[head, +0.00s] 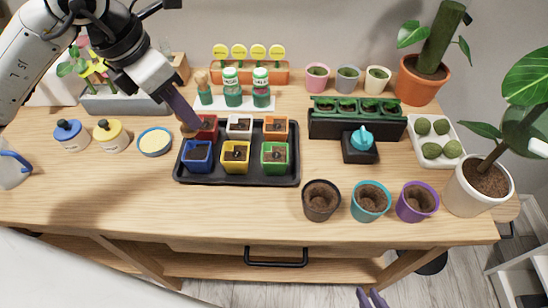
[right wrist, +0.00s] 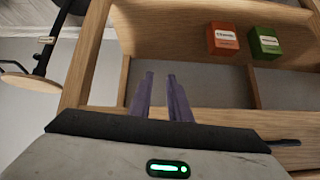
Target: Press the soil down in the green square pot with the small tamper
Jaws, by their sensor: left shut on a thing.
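The green square pot (head: 280,166) stands in the front right of the black tray (head: 238,181), with dark soil in it. My left gripper (head: 186,122) is over the tray's back left corner, beside the red square pot (head: 208,125). It is shut on a small tan wooden piece, likely the small tamper (head: 190,131), mostly hidden by the fingers. It is left of the green pot and apart from it. My right gripper (head: 371,299) is at the bottom edge of the head view, below the table front. The right wrist view shows its purple fingers (right wrist: 160,88) apart and empty.
Blue (head: 196,165) and yellow (head: 235,164) square pots share the front row with the green one. Three round pots, including a teal one (head: 370,203), stand at front right. Bottles (head: 232,92) stand behind the tray. The table's front left is clear.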

